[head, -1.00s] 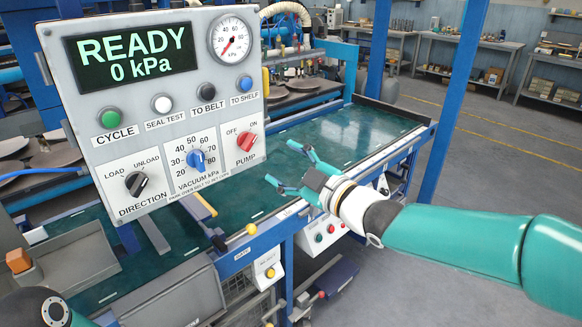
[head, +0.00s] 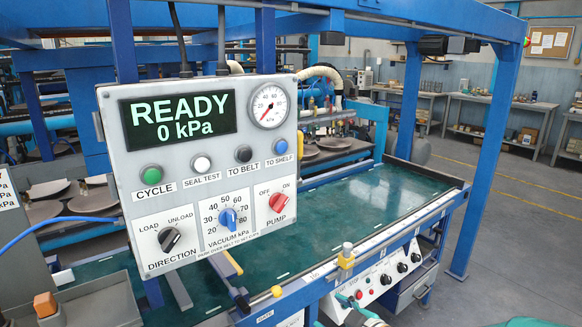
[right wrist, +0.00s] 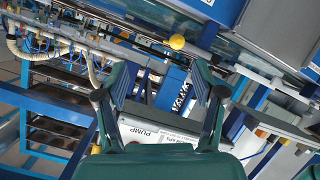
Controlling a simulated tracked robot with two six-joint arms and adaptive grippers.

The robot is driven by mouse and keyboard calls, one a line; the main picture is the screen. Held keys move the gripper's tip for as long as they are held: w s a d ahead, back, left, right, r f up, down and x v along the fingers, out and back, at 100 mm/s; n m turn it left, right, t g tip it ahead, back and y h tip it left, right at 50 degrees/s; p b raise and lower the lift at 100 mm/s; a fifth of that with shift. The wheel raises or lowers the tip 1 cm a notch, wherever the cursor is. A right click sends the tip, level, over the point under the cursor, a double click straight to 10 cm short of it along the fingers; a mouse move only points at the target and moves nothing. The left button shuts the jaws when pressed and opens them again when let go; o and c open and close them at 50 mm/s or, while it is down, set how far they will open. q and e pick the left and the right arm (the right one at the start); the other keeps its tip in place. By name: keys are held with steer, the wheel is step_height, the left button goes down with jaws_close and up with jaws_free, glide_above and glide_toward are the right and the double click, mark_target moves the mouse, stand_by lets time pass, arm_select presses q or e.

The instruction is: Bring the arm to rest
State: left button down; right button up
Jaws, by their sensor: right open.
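My right gripper (head: 356,307) shows only in part at the bottom edge of the head view, in front of the lower control box. Part of my right arm (head: 530,322) shows at the bottom right corner. In the right wrist view my right gripper (right wrist: 160,88) is open, its two teal fingers apart with nothing between them. The grey control panel (head: 205,170) stands left of the gripper in the head view, apart from it. Its display (head: 180,122) reads READY, 0 kPa. My left gripper is not in view.
A green belt (head: 385,190) in a blue frame lies behind the gripper. The lower control box (head: 380,275) with knobs and a yellow-topped post (head: 346,256) are close to it. A blue upright (head: 487,150) stands at right. The floor (head: 530,230) beyond it is open.

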steer(key=s+d+f+m+g+h, duration=0.1)
steer(key=s+f+m+g, duration=0.2)
steer(key=s+f, duration=0.6)
steer(key=s+d+f+m+g+h, duration=0.1)
steer(key=s+f+m+g, duration=0.3)
steer(key=f, duration=1)
steer(key=s+f+m+g, duration=0.2)
steer(key=s+f+m, duration=0.1)
steer(key=s, duration=0.5)
steer(key=s+f+m+g+h, duration=0.1)
steer(key=s+f+m, duration=0.2)
steer(key=s, duration=0.6)
steer(key=shift+s+d+m+g, duration=0.2)
steer(key=shift+s+m+g, duration=0.1)
steer(key=shift+g, duration=0.1)
steer(key=shift+f, duration=0.1)
